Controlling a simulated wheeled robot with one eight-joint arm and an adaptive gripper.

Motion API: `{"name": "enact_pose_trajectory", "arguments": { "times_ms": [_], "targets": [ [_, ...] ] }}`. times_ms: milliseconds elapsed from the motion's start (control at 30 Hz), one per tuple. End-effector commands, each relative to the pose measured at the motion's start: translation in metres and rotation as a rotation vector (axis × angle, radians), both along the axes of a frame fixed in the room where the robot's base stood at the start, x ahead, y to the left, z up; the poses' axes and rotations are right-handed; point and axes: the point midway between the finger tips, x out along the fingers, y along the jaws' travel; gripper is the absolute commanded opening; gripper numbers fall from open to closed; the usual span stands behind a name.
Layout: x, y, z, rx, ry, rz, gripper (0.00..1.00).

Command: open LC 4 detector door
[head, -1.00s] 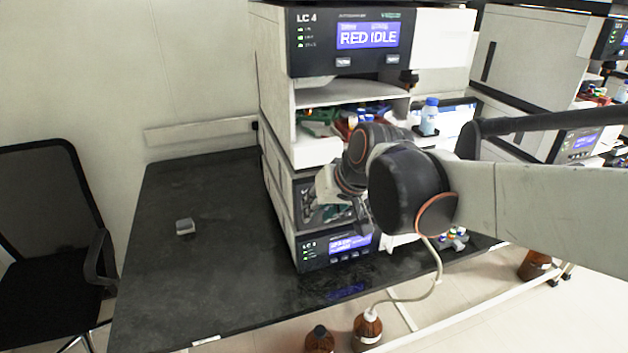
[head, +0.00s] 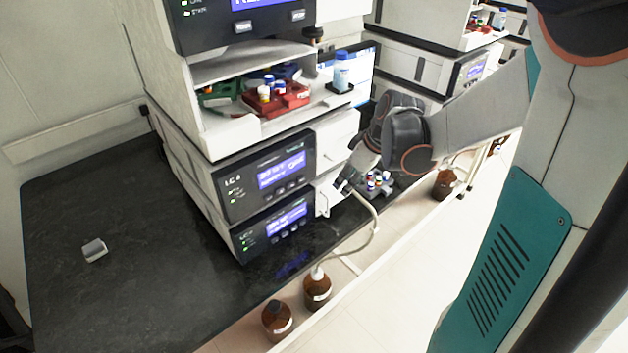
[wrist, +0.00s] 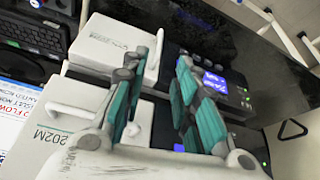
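The LC 4 stack stands on the black bench in the head view. Its two lower modules have dark display panels, the middle one (head: 265,175) and the bottom one (head: 270,230). White door panels adjoin their right sides: the middle door (head: 337,138) and a lower one (head: 327,196), partly hidden by my gripper (head: 342,186). Both doors look closed. In the wrist view my gripper (wrist: 160,68) has its teal fingers spread apart, over the white fronts. A white door (wrist: 108,48) with a handle (wrist: 157,50) lies beyond the fingertips. I cannot tell whether they touch the handle.
Red and green trays with vials (head: 277,100) and a blue-capped bottle (head: 342,72) sit above the modules. A vial rack (head: 376,182) stands right of my gripper. Brown bottles (head: 317,290) stand below the bench edge. A small grey block (head: 94,249) lies on the clear left bench.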

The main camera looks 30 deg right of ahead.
Motion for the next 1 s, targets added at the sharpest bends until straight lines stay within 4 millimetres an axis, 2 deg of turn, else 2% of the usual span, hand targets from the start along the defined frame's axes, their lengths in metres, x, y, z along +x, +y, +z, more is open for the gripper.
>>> {"name": "enact_pose_trajectory", "arguments": {
  "times_ms": [167, 500, 700, 1000],
  "targets": [
    [0.006, 0.003, -0.019, -0.001, 0.001, 0.004, 0.27],
    [0.029, 0.015, -0.08, 0.0, 0.0, 0.003, 0.27],
    [0.04, 0.02, -0.11, -0.001, 0.0, 0.002, 0.27],
    [0.046, 0.024, -0.126, -0.001, 0.0, 0.002, 0.27]
  ]
}}
